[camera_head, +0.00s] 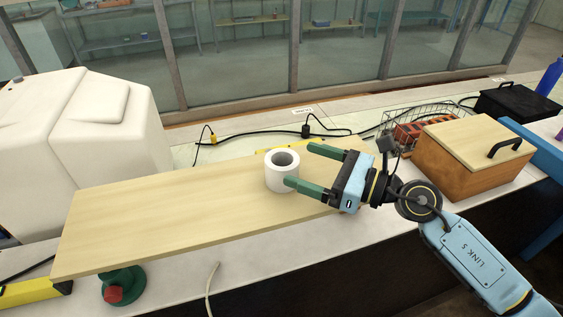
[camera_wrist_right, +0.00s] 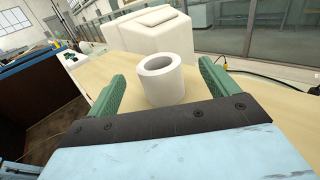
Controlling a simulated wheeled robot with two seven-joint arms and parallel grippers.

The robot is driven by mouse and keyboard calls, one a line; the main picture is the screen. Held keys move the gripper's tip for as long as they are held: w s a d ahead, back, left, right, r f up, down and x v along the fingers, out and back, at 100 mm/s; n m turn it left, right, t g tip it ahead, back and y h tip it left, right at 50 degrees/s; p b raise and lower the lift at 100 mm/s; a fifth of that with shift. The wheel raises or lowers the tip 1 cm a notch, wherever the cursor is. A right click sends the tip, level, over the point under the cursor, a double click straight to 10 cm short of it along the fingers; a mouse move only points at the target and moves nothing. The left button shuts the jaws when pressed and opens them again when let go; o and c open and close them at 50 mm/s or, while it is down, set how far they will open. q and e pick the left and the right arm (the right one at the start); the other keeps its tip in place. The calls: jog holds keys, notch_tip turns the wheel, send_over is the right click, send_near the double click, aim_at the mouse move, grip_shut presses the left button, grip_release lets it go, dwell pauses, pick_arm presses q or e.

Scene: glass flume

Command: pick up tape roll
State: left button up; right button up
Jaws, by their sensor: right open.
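The white tape roll (camera_head: 281,178) stands upright on its flat end on a pale wooden board (camera_head: 160,213), near the board's right part. My right gripper (camera_head: 298,166) comes in from the right with its green fingers open. In the head view its fingertips are close to the roll's right side. In the right wrist view the roll (camera_wrist_right: 161,80) stands just ahead of and between the two open fingers (camera_wrist_right: 167,85). Nothing is held in the right gripper. My left gripper does not show.
A wooden box (camera_head: 470,168) with a black handle stands right of the board, near a wire basket (camera_head: 415,124) with reddish blocks. A large white container (camera_head: 100,135) stands left. Black cables (camera_head: 340,132) lie behind. A green and red knob (camera_head: 122,287) sits under the board's front left.

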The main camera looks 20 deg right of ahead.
aim_at(283, 159)
jog(key=p+x, duration=0.1)
jog(key=x, duration=0.4)
jog(key=shift+w+a+f+p, duration=0.15)
jog(key=shift+a+f+p, duration=0.05)
jog(key=shift+a+p, duration=0.2)
jog(key=c, duration=1.1)
